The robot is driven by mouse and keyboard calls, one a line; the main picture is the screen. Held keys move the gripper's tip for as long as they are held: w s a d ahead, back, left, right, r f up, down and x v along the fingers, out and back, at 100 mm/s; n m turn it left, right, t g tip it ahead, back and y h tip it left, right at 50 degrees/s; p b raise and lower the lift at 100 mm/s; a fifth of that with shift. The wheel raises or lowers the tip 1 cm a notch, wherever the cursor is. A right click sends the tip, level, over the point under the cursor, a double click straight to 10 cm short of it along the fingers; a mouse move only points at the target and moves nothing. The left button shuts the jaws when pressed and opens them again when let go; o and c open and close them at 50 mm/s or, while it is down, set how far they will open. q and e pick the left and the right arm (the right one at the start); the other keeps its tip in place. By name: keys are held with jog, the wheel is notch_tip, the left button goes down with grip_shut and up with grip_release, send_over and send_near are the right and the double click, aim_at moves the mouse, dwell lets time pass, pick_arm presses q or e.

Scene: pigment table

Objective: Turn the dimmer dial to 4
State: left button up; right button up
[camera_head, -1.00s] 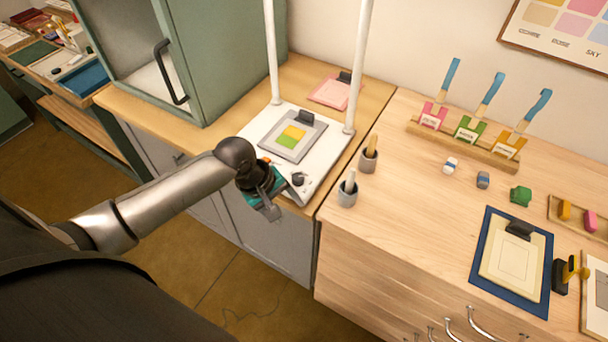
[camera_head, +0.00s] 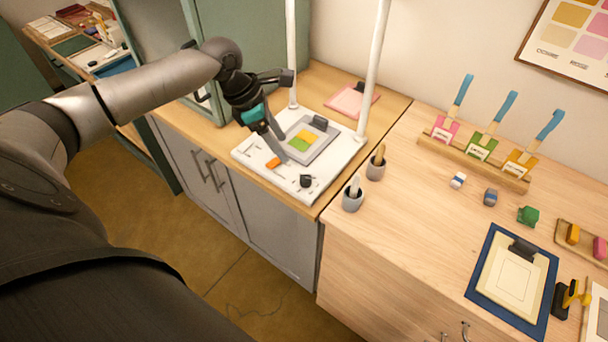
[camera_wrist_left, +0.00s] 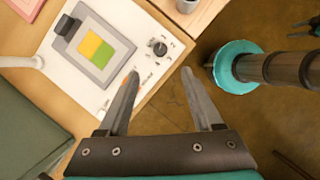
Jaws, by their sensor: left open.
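The dimmer dial (camera_head: 305,181) is a small black knob at the front right corner of the white light board (camera_head: 258,150). It also shows in the left wrist view (camera_wrist_left: 158,47), with small marks around it too small to read. My left gripper (camera_head: 288,118) is open and empty above the left part of the board, apart from the dial. In the left wrist view its two fingers (camera_wrist_left: 160,72) are spread, with the dial beyond and between their tips.
An orange switch (camera_head: 273,162) is left of the dial. A grey clipboard with a yellow and green card (camera_head: 304,139) lies on the board. White posts (camera_head: 374,75) rise behind. Two grey cups (camera_head: 353,197) stand to the right. A green cabinet (camera_head: 240,45) stands behind my left arm.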

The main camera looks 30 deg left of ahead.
aim_at(305, 178)
pick_arm(q)
jog(key=b+x, duration=0.2)
jog(key=x, duration=1)
jog(key=shift+s, duration=0.1)
jog(key=shift+w+d+f, duration=0.2)
jog(key=shift+f, duration=0.35)
pick_arm(e)
jog(key=shift+a+f, duration=0.25)
jog(key=shift+f, duration=0.4)
jog(key=shift+a+f, duration=0.2)
jog(key=shift+f, duration=0.4)
pick_arm(q)
jog(key=shift+c, duration=0.4)
pick_arm(e)
jog(key=shift+d, duration=0.1)
pick_arm(q)
grip_shut()
